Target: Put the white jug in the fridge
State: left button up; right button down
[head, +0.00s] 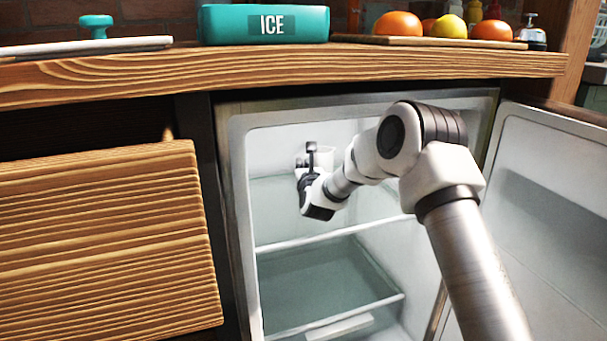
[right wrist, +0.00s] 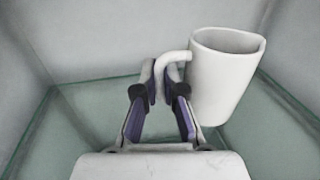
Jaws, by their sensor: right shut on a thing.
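The white jug (right wrist: 222,80) is inside the fridge, upright, over the upper glass shelf (right wrist: 80,130). My right gripper (right wrist: 162,75) is shut on the jug's handle, with the jug's body to the right of the fingers in the right wrist view. In the head view my right gripper (head: 309,165) reaches into the upper part of the fridge (head: 236,180), and the jug (head: 326,157) shows only in part behind it. I cannot tell whether the jug's base touches the shelf. My left gripper is not in view.
The fridge door (head: 555,200) stands open on the right. A wooden drawer front (head: 105,245) juts out on the left. A lower glass shelf (head: 325,285) is empty. Above, the wooden counter (head: 280,70) bears a teal ICE box (head: 225,25) and a board with fruit (head: 400,42).

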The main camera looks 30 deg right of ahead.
notch_tip(320, 180, down, 4)
jog(key=shift+r+b, duration=0.2)
jog(key=shift+b, duration=0.35)
jog(key=shift+r, duration=0.1)
jog(key=c, duration=1.3)
grip_release()
